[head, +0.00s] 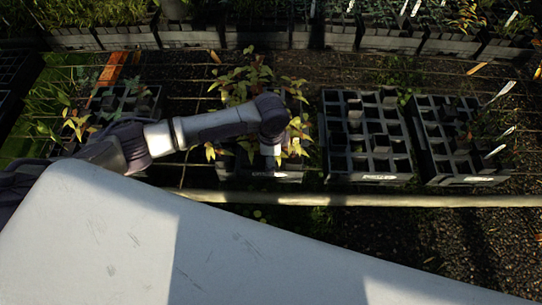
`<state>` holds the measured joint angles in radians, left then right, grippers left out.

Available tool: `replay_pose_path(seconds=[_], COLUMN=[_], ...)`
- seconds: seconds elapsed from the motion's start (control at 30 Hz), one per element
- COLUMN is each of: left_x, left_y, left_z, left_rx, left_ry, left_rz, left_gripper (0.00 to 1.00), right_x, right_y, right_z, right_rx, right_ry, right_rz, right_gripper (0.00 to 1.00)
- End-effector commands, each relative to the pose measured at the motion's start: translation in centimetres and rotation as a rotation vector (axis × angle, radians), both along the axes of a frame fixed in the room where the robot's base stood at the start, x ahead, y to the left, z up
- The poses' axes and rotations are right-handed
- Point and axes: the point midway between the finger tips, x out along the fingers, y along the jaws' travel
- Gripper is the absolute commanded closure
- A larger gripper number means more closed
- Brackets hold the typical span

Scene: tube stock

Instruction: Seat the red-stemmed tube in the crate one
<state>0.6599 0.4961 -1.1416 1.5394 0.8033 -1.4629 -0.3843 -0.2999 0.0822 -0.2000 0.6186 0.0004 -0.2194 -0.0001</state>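My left arm comes in from the left and bends down over the second crate from the left (262,177). My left gripper (276,158) is at its end, among yellow-green and reddish leaves; its fingers are hidden, so I cannot tell whether it holds anything. Leafy plants (240,82) rise from this crate behind the arm. I cannot make out a red stem or single out the red-stemmed tube. The crate labels are too small to read. My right gripper is not in view.
Two black celled crates, one centre right (365,165) and one far right (462,168), have many empty cells and some dark tubes. Another crate (128,104) stands left behind my arm. A pale rail (400,200) runs in front; planted trays (420,45) line the back.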

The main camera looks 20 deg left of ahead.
Motion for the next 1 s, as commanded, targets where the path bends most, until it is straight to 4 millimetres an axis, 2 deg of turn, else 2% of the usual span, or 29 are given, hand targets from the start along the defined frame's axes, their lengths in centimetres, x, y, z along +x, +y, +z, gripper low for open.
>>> replay_pose_path(seconds=[0.17, 0.4, 0.6, 0.77, 1.0], left_x=[0.3, 0.1, 0.0, -0.1, -0.1], left_y=[0.2, 0.0, -0.1, -0.1, -0.1], left_z=[2.5, 7.7, 10.8, 11.9, 12.0], left_rx=[0.001, -0.001, -0.001, -0.001, 0.0], left_ry=[-0.01, -0.009, -0.007, -0.004, -0.003], left_rz=[0.003, 0.001, 0.001, 0.0, 0.0], left_gripper=[0.21, 0.21, 0.21, 0.21, 0.21], right_x=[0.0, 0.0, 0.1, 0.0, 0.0], right_y=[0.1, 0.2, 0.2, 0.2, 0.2], right_z=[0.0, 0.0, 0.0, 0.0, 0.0], right_rx=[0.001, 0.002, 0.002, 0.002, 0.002], right_ry=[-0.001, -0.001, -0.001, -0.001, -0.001], right_rz=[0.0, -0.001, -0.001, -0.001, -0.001], right_gripper=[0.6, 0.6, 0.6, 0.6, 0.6])
